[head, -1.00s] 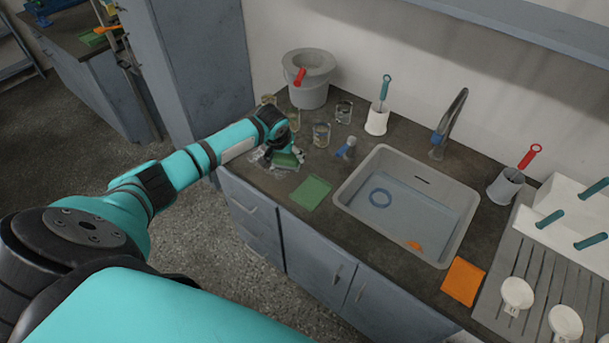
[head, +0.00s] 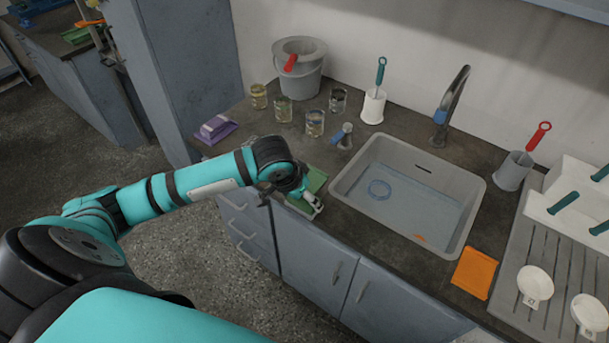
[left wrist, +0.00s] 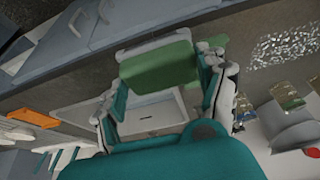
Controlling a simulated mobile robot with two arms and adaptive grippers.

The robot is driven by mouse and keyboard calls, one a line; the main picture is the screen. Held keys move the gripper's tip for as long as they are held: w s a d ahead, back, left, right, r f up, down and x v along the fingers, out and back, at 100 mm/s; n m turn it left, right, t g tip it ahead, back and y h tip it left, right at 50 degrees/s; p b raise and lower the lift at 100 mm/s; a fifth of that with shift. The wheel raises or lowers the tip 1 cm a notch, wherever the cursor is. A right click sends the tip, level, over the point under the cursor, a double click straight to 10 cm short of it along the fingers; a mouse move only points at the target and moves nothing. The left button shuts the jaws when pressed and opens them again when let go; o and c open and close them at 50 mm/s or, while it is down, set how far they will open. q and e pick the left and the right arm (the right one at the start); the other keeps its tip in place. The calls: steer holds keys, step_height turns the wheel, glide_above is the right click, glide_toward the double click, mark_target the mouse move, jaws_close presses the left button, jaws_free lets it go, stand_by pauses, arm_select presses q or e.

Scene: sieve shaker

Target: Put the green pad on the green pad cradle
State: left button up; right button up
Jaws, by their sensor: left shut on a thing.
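My left gripper (head: 312,205) is over the front edge of the counter, left of the sink. It is shut on the green pad (left wrist: 160,73), which shows between its fingers in the left wrist view. A flat green piece (head: 317,180) lies on the counter under and behind the gripper, partly covered. I cannot tell for certain whether it is the green pad cradle. Another small green thing (head: 76,36) lies on the far bench, too small to identify. My right gripper is not in view.
The sink (head: 465,215) is right of the gripper. Several glass jars (head: 315,122), a grey bucket (head: 300,80) and a blue-topped fitting (head: 345,135) stand behind. A purple block (head: 215,128) is at the left, an orange sheet (head: 474,273) at the right.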

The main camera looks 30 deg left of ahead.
arm_select(q)
steer(key=w+a, duration=0.1)
steer(key=w, duration=0.2)
steer(key=w+a+p, duration=0.1)
steer(key=w+a, duration=0.1)
steer(key=w, duration=0.1)
steer(key=w+a+f, duration=0.1)
steer(key=w+a, duration=0.1)
steer(key=w, duration=0.2)
steer(key=shift+a, duration=0.15)
steer(key=shift+w+a+f, duration=0.15)
steer(key=shift+w+f, duration=0.05)
step_height(320, 180, down, 3)
steer(key=shift+r+p, duration=0.2)
steer(key=shift+p, duration=0.4)
steer(key=shift+f, duration=0.35)
steer(key=shift+f, duration=0.1)
steer(key=o, duration=1)
steer(key=v, duration=1.2)
steer(key=shift+b, duration=0.35)
